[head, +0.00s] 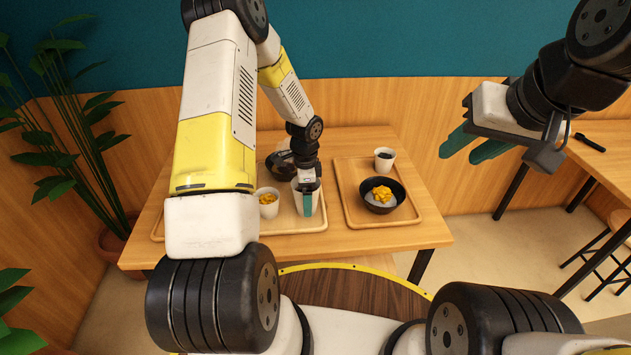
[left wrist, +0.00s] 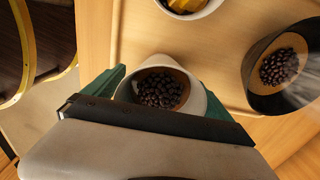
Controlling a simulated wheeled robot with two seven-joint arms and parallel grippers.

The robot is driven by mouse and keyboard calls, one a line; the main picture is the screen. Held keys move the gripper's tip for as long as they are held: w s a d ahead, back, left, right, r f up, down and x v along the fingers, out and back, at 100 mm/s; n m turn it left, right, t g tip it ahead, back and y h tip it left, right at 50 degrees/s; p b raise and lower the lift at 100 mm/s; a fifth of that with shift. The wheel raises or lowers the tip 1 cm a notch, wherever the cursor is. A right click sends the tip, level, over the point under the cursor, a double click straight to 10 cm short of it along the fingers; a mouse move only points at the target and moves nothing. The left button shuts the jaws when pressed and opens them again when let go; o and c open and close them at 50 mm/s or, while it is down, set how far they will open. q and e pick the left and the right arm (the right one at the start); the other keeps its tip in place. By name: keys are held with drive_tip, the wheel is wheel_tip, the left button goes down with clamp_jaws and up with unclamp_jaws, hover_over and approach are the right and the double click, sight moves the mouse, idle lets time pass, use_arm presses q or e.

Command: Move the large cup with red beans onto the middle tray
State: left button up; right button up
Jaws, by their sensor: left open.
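A white cup with dark reddish-brown beans (left wrist: 160,90) stands upright on a wooden tray (left wrist: 128,40). My left gripper (head: 308,205) is lowered at this cup with its green fingers on either side of it, open. In the head view the cup (head: 296,193) is mostly hidden behind the gripper, at the right part of a tray (head: 290,229). My left arm covers much of the table's left side, so how the trays divide there is unclear. My right gripper (head: 472,150) is open and empty, raised right of the table.
A cup with yellow topping (head: 268,207) stands left of the bean cup. A dark bowl (head: 278,168) with beans is behind it. The right tray (head: 411,217) holds a black bowl with yellow topping (head: 380,205) and a small cup of dark beans (head: 385,164).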

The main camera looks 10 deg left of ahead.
use_arm(q)
wheel_tip(320, 180, up, 19)
drive_tip(key=s+n+t, duration=0.1)
drive_tip(key=s+n, duration=0.2)
drive_tip(key=s+d+r+n+t+h, duration=0.2)
drive_tip(key=s+r+n+t, duration=0.3)
drive_tip(key=s+r+n, duration=0.6)
drive_tip(key=s+r, duration=0.7)
drive_tip(key=s, duration=0.3)
drive_tip(key=shift+s+r, duration=0.15)
drive_tip(key=shift+r, duration=0.15)
